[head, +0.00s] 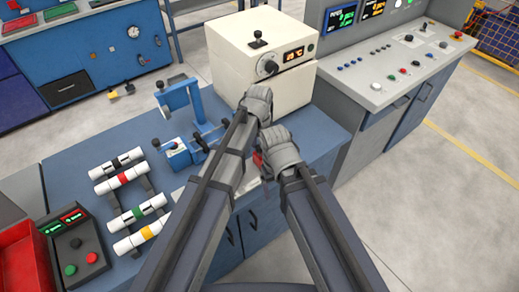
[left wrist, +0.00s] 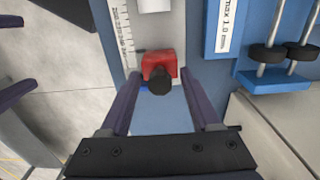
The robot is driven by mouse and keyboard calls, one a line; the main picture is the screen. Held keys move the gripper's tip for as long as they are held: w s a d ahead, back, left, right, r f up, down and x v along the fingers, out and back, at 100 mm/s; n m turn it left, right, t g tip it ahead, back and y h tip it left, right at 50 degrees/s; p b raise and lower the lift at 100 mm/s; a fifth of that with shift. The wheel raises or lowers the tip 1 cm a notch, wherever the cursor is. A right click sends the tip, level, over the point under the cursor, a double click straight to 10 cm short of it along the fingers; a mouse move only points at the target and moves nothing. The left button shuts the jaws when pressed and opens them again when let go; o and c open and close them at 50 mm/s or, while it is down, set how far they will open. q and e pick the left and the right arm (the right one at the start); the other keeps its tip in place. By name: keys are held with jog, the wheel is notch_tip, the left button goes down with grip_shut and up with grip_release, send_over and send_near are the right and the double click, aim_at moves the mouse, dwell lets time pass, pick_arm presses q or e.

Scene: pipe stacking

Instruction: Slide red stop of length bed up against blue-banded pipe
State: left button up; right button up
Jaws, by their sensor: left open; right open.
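In the left wrist view, the red stop (left wrist: 158,65) with its dark round knob (left wrist: 160,82) sits on the length bed (left wrist: 120,48), beside a printed scale. My left gripper (left wrist: 160,77) is open, its fingers apart on either side of the stop and knob; contact is unclear. A white piece (left wrist: 153,6) lies beyond the stop, perhaps a pipe; no blue band shows on it. In the head view, my left gripper (head: 258,103) is above my right gripper (head: 279,150), which is open. The arms hide most of the bed; a bit of red shows between them.
White pipes with black, red (head: 121,177), green and yellow bands lie on a rack at left. A blue gauge stand (head: 178,95) and a cream oven-like box (head: 262,55) stand behind. A red bin (head: 25,255) and button box (head: 75,245) are at front left.

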pick_arm(q)
grip_shut()
dwell(0.3)
jog(key=s+a, duration=0.1)
jog(key=a, duration=0.1)
jog(key=s+a, duration=0.3)
jog(key=a, duration=0.1)
jog(key=shift+s, duration=0.3)
jog(key=shift+s+a, duration=0.1)
jog(key=shift+a, duration=0.15)
jog(key=shift+c, duration=1)
grip_release()
jog(key=shift+s+a, duration=0.1)
jog(key=shift+o, duration=1)
